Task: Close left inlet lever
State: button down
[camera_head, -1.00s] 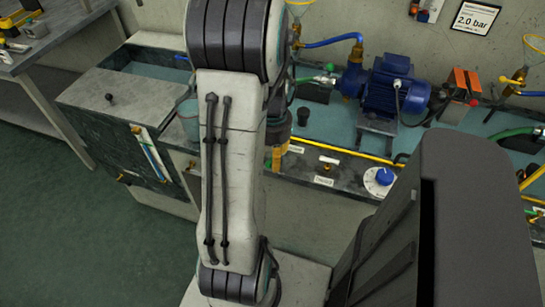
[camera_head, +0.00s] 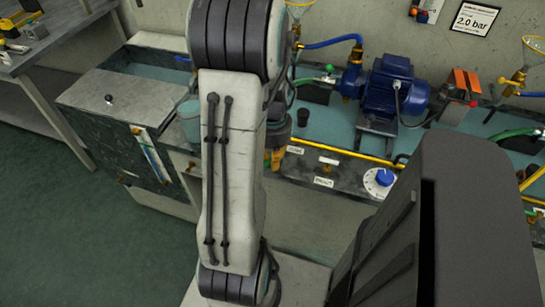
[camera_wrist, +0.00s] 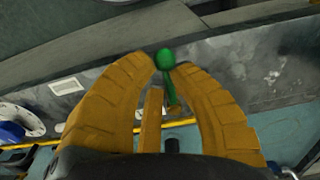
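In the wrist view, a green ball-ended lever (camera_wrist: 165,58) shows between the tips of my gripper's yellow fingers (camera_wrist: 167,70). Its thin green stem runs down between the fingers. The fingers are apart at their bases and close together at the tips, with the knob in the narrow gap. Whether they press on it cannot be told. In the head view, my gripper (camera_head: 277,158) is low over the front edge of the pump bench, left of the labelled panel. The lever is hidden there behind my arm and gripper.
A blue pump motor (camera_head: 394,88) stands on the bench. A white dial with a blue knob (camera_head: 380,181) and a yellow pipe (camera_head: 350,152) lie right of my gripper. A grey cabinet (camera_head: 125,100) stands to the left. The green floor at left is clear.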

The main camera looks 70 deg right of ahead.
jog(key=shift+w+a+f, duration=0.1)
jog(key=shift+a+f, duration=0.05)
dwell(0.6)
jog(key=shift+w+m, duration=0.1)
jog(key=shift+m, duration=0.4)
jog(key=w+m, duration=0.1)
jog(key=m, duration=0.2)
jog(key=shift+w+b, duration=0.15)
jog(key=shift+b, duration=0.2)
jog(key=m, duration=0.1)
jog(key=w+m, duration=0.1)
jog(key=m, duration=0.1)
jog(key=d+m, duration=0.1)
jog(key=shift+w+m, duration=0.3)
jog(key=m, duration=0.2)
jog(key=w+d+m, duration=0.1)
jog(key=m, duration=0.1)
jog(key=shift+w+d+m, duration=0.1)
jog(key=shift+d+m, duration=0.05)
jog(key=shift+m, duration=0.15)
jog(key=shift+w+d+m, duration=0.15)
jog(key=shift+d+m, duration=0.3)
jog(key=shift+m, duration=0.7)
jog(key=shift+w+d+m, duration=0.1)
jog(key=shift+d+m, duration=0.3)
jog(key=shift+m, duration=0.75)
jog(key=shift+d, duration=0.1)
jog(key=shift+d, duration=0.1)
